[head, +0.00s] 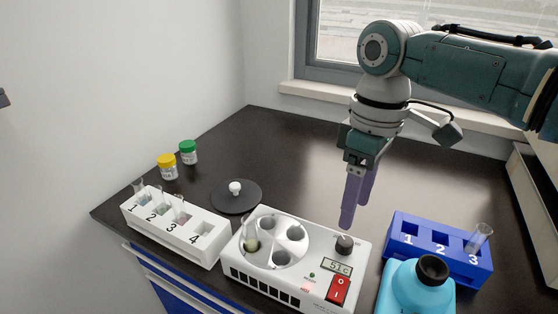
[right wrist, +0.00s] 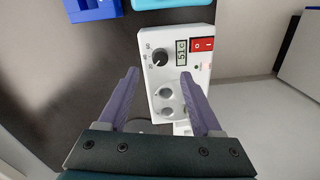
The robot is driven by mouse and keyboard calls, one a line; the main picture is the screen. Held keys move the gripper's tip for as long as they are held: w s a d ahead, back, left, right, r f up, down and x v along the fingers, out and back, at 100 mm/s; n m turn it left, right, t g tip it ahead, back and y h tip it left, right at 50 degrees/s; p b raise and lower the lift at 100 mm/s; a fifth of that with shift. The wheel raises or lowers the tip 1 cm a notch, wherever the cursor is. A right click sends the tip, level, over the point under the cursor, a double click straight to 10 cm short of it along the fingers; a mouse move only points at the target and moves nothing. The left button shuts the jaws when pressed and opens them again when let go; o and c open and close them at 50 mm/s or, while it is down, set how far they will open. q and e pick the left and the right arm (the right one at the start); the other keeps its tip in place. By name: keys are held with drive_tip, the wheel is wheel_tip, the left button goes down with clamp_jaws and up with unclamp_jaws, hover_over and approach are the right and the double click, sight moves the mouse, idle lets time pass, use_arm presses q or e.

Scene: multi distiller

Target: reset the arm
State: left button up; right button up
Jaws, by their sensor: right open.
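My right gripper (head: 348,215) hangs fingers down above the back right part of the white heating device (head: 312,263), near its black knob (head: 344,244). In the right wrist view my right gripper (right wrist: 160,76) is open, with nothing between its purple fingers; the knob (right wrist: 160,57) shows beyond them. The device's display (head: 337,266) reads about 51 C, beside a red switch (head: 339,291). A glass tube (head: 251,236) stands in the left hole of its round plate. My left gripper is not in view.
A white rack (head: 205,250) holds tubes in slots 1 to 3. A blue rack (head: 405,252) has a tube (head: 479,238) at slot 3. A cyan bottle (head: 412,290) stands in front. The back counter (head: 310,150) is clear.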

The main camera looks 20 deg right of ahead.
wheel_tip(320, 180, up, 3)
drive_tip(key=shift+f, duration=0.2)
drive_tip(key=shift+n, duration=0.4)
drive_tip(key=s+a+f, duration=0.1)
drive_tip(key=a, duration=0.1)
drive_tip(key=s+a+f+p, duration=0.1)
drive_tip(key=s, duration=0.1)
drive_tip(key=s+a+f, duration=0.1)
drive_tip(key=s+a, duration=0.1)
drive_tip(key=shift+s+a+f+p, duration=0.1)
drive_tip(key=shift+s+a+p, duration=0.15)
drive_tip(key=shift+a+p, duration=0.1)
drive_tip(key=s+r+m+t+p, duration=0.2)
drive_tip(key=s+r+m, duration=0.15)
drive_tip(key=s, duration=0.45)
drive_tip(key=s+r+m+t+p, duration=0.15)
drive_tip(key=s+r, duration=0.25)
drive_tip(key=s, duration=0.4)
wheel_tip(320, 180, up, 38)
drive_tip(key=a+p, duration=0.1)
drive_tip(key=p, duration=3.6)
drive_tip(key=shift+w+f+p, duration=0.25)
drive_tip(key=shift+w+p, duration=0.05)
